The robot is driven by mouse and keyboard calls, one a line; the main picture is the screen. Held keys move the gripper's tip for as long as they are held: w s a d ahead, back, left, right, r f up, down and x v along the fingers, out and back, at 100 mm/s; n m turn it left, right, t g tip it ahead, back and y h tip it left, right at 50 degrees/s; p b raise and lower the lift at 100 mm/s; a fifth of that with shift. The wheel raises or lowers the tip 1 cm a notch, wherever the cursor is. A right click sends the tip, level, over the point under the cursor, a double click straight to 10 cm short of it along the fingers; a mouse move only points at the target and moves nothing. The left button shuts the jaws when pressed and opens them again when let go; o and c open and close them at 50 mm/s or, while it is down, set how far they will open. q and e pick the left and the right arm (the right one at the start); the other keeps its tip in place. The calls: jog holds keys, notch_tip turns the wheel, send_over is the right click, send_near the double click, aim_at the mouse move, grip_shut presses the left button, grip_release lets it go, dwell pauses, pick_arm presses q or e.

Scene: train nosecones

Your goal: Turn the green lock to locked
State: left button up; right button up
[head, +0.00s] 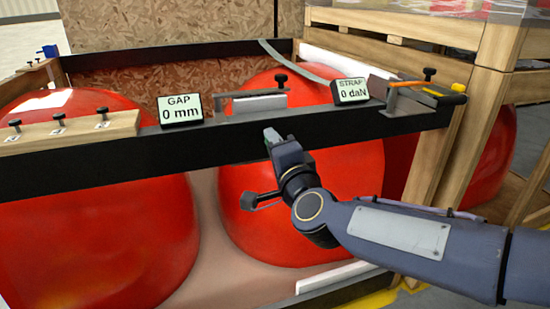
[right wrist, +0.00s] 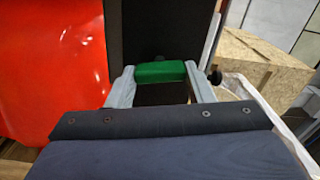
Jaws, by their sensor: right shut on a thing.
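The green lock (right wrist: 160,73) shows in the right wrist view as a short green block in front of a dark upright surface. My right gripper (right wrist: 160,86) has one grey finger on each side of the block and is shut on it. In the head view my right gripper (head: 270,136) is at the front face of the black frame bar (head: 215,153), below the grey clamp. No green shows in the head view, so the lock is hidden there. I cannot tell whether it stands at locked. My left gripper is not in view.
Two red nosecones (head: 95,235) lie behind the bar. A gap display (head: 180,109) reads 0 mm and a strap display (head: 350,91) reads 0 daN. A grey clamp (head: 255,103) and a yellow-handled ratchet (head: 455,92) sit on the frame. A wooden crate (head: 490,60) stands right.

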jog(key=shift+f+m+b, duration=0.1)
jog(key=shift+m+b, duration=0.45)
jog(key=shift+m, duration=0.55)
jog(key=o, duration=1)
jog(key=shift+c, duration=0.2)
jog(key=p+v, duration=0.1)
jog(key=v, duration=0.6)
jog(key=shift+s+p, duration=0.35)
